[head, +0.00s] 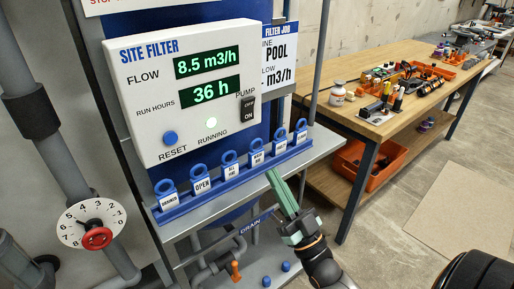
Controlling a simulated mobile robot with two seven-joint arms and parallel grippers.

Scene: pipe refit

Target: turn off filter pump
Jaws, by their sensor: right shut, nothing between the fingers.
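The white filter control panel (185,85) hangs at the upper left and reads 8.5 m3/h flow and 36 h run hours. Its black pump switch (249,109), marked OFF above and ON below, sits at the panel's right side. I cannot tell which half is pressed in. My right gripper (270,173), with green fingers, is shut and empty. Its tips show just below the blue tag rail, below the switch and apart from it. My left gripper is out of view.
The blue rail (235,178) holds several ring-topped tags in front of the panel. A red-knobbed dial valve (96,237) is at left and an orange valve handle (235,270) below. A wooden workbench (355,118) with tools stands right, an orange crate (368,165) beneath it.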

